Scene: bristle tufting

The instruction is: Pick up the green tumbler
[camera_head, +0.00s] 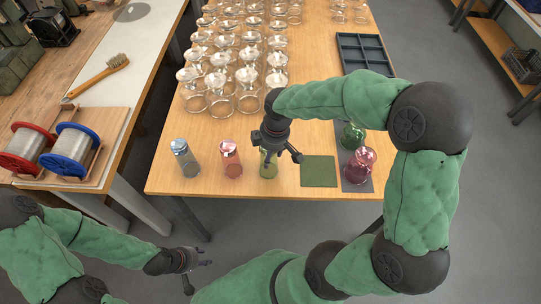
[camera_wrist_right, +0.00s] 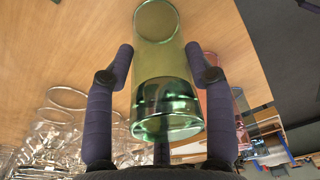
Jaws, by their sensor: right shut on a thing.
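The green tumbler (camera_head: 268,168) stands upright near the front of the wooden table, to the right of the pink tumbler (camera_head: 231,160) and the grey-blue tumbler (camera_head: 185,160). My right gripper (camera_head: 281,150) comes down over it and hides its upper part. In the right wrist view the green tumbler (camera_wrist_right: 165,65) lies between the two fingers of the right gripper (camera_wrist_right: 161,62), which is shut on it. I cannot tell whether its base touches the table. My left gripper (camera_head: 196,270) is open and empty, low in front of the table.
A green square mat (camera_head: 319,171) lies right of the tumbler. Beyond it a grey strip (camera_head: 353,184) bears a green glass (camera_head: 352,136) and a red glass (camera_head: 360,166). Several clear glasses (camera_head: 221,101) fill the table behind. A dark tray (camera_head: 363,53) stands at the back right.

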